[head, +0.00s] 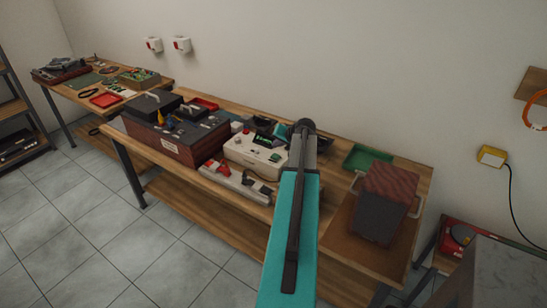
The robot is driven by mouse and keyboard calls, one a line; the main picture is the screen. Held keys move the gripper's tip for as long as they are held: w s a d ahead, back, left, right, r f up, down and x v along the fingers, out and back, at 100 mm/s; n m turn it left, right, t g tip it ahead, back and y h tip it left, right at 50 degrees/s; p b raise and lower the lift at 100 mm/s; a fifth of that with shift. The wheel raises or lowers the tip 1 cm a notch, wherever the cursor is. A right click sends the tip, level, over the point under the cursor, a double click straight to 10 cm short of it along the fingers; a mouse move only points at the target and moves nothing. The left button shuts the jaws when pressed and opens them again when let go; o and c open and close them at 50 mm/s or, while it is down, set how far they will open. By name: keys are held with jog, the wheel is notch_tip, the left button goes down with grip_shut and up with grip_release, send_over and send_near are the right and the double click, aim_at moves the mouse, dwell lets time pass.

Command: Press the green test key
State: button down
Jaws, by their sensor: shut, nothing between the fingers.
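A cream-white test instrument (254,155) sits on the middle of the wooden bench, with a small lit green display, a red button and several small keys on its sloped face. A small green key (275,158) shows near its right side, though it is too small to read. My teal arm rises from the bottom in front of the bench and hides the instrument's right edge. My gripper (266,125) appears as a small dark shape just behind and above the instrument, shut and empty, apart from the key. Its fingertips are hard to make out.
A dark red-brown case (178,136) stands left of the instrument. A grey strip with red parts (236,183) lies along the front edge. A green tray (366,157) and a dark red box with handles (385,203) are on the right. Another cluttered bench (68,96) stands far left.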

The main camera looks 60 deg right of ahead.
jog(key=shift+r+p, duration=0.35)
jog(key=shift+r, duration=0.75)
